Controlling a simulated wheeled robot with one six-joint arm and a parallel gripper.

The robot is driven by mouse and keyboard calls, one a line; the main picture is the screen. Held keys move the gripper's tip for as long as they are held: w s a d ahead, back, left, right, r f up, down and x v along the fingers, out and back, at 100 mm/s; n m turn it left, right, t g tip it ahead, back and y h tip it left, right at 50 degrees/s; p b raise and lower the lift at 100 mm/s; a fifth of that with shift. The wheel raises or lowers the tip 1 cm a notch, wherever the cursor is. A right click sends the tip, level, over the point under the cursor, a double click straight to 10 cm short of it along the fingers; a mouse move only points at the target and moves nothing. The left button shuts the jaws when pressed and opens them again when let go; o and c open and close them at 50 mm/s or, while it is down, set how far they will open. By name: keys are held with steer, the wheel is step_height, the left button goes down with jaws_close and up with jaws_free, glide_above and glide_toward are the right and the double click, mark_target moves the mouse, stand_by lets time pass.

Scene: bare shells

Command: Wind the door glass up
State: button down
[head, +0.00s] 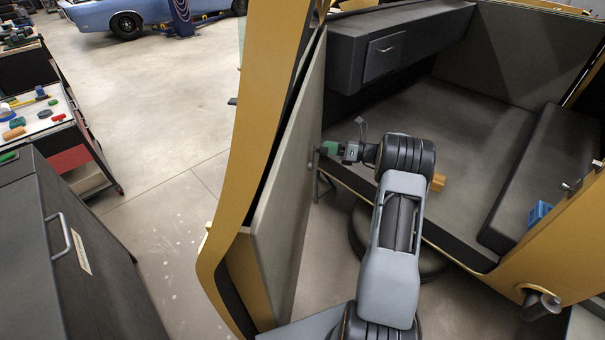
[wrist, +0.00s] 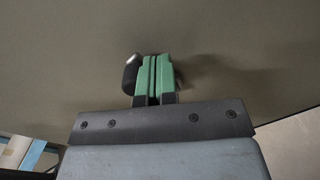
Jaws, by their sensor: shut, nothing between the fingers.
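The yellow door (head: 230,160) stands open, its grey inner panel (head: 290,190) facing my arm. My gripper (head: 326,149) is at this panel, with its green fingers pointing at it. In the wrist view my gripper (wrist: 156,75) is shut and empty, the fingers pressed together. A dark winder knob (wrist: 130,74) with a bit of metal at its top shows just left of the fingers. It is beside them, not between them; whether it touches them I cannot tell. The rest of the winder is hidden behind the fingers. I cannot clearly make out the door glass.
A dark cabinet (head: 80,260) and a tool cart (head: 75,150) stand left. Open floor lies between them and the door.

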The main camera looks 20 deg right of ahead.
steer(key=w+d+v, duration=0.1)
steer(key=v, duration=0.7)
steer(key=shift+d, duration=0.3)
steer(key=shift+a+f, duration=0.1)
steer(key=shift+a, duration=0.05)
stand_by(0.6)
